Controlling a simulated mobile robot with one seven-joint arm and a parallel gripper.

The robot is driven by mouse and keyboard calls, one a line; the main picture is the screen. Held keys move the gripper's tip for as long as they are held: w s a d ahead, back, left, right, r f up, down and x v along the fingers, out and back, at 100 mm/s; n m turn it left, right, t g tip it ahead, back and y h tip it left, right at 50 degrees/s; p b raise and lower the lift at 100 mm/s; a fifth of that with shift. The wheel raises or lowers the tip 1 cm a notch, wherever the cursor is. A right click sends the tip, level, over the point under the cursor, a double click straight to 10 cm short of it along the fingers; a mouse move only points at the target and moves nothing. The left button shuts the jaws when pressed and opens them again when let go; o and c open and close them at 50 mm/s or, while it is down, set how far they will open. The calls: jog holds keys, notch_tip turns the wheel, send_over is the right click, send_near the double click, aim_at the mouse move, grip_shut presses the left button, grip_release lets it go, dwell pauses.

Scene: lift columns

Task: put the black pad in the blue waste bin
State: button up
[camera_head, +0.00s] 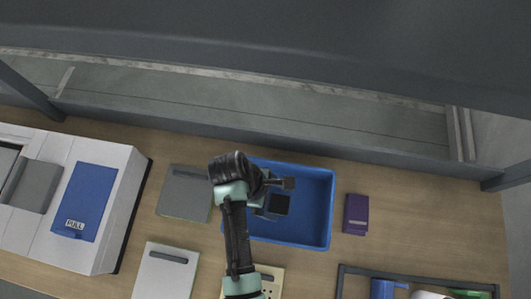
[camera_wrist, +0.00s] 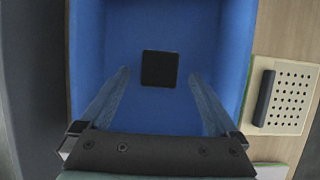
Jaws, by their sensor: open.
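The blue waste bin (camera_head: 318,205) is an open rectangular tray on the wooden bench, and its blue walls fill most of the wrist view (camera_wrist: 222,60). The black pad (camera_wrist: 160,68) is a small dark square inside the bin, seemingly flat on its floor. It also shows in the head view (camera_head: 280,204). My gripper (camera_wrist: 158,75) is over the bin, fingers spread wide and pointing down into it. The pad shows between the fingertips, with a gap on each side and no contact visible. How high the fingertips are above the floor is unclear.
A beige perforated block (camera_wrist: 287,98) stands beside the bin. A purple box (camera_head: 356,214) is to its right and a grey panel (camera_head: 184,192) to its left. A white machine with a blue panel (camera_head: 85,200) stands far left. A dark-rimmed tray (camera_head: 345,283) holds items at front right.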

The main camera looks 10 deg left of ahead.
jog(key=v, duration=0.9)
jog(key=shift+r, duration=0.1)
